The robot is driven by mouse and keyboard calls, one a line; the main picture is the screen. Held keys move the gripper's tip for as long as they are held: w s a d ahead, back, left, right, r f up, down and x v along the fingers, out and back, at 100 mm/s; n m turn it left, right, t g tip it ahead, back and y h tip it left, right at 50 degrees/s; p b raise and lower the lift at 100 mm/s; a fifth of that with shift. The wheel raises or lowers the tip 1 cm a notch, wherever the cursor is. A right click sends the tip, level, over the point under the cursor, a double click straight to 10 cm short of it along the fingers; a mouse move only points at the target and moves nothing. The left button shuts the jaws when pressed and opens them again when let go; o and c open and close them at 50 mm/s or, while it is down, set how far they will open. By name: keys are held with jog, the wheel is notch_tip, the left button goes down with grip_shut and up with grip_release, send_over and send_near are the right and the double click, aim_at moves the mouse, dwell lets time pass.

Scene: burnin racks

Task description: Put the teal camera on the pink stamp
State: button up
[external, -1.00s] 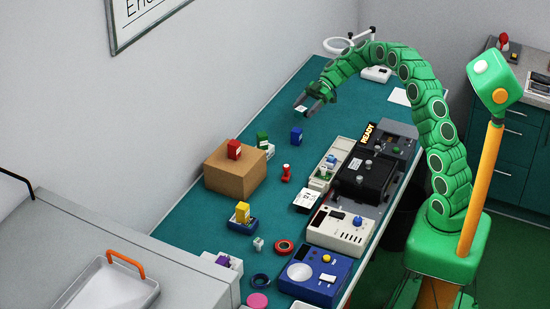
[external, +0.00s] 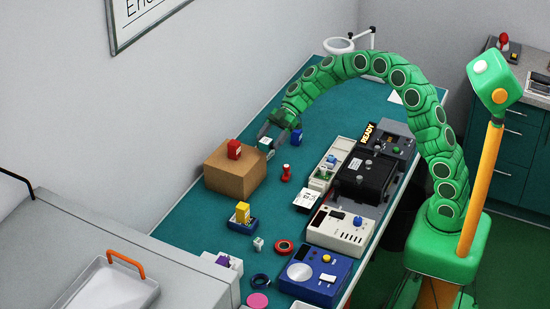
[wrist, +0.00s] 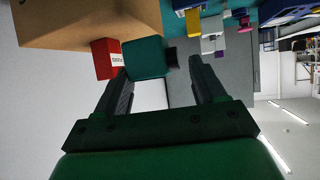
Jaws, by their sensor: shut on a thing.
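My gripper (external: 272,134) is shut on the teal camera (external: 266,143), beside the far right corner of the cardboard box. In the wrist view the camera shows as a teal block (wrist: 144,57) with a dark round part on its right side, between my fingertips (wrist: 158,72). No pink stamp can be made out for certain. A flat pink disc (external: 257,301) lies at the near end of the bench; I cannot tell whether it is the stamp.
The cardboard box (external: 236,175) carries a red block (external: 233,149). A blue block (external: 296,137) stands just right of my gripper. Instruments (external: 341,229) line the right edge. The far bench is mostly clear.

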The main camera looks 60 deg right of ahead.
jog(key=s+a+r+n+g, duration=0.1)
jog(key=s+a, duration=0.3)
jog(key=a, duration=0.5)
jog(key=s+a+n+g, duration=0.1)
jog(key=s+a, duration=0.2)
jog(key=a, duration=0.6)
jog(key=s+a+r+n, duration=0.1)
jog(key=s+a, duration=0.3)
jog(key=a, duration=0.5)
jog(key=s+a+r+n+g, duration=0.2)
jog(key=s+a+g, duration=0.1)
jog(key=s+a, duration=1.7)
send_over(258, 298)
jog(key=d, duration=0.1)
jog(key=f, duration=0.8)
jog(key=shift+s+d, duration=0.15)
jog(key=shift+s, duration=0.2)
jog(key=shift+w+a+f+g, duration=0.15)
jog(key=shift+w+a+f, duration=0.1)
jog(key=shift+f, duration=0.15)
jog(key=shift+w+a+f+g, duration=0.15)
jog(key=shift+a+f, duration=0.1)
jog(key=shift+f, duration=0.15)
jog(key=shift+a+f, duration=0.15)
jog(key=shift+f, duration=1.45)
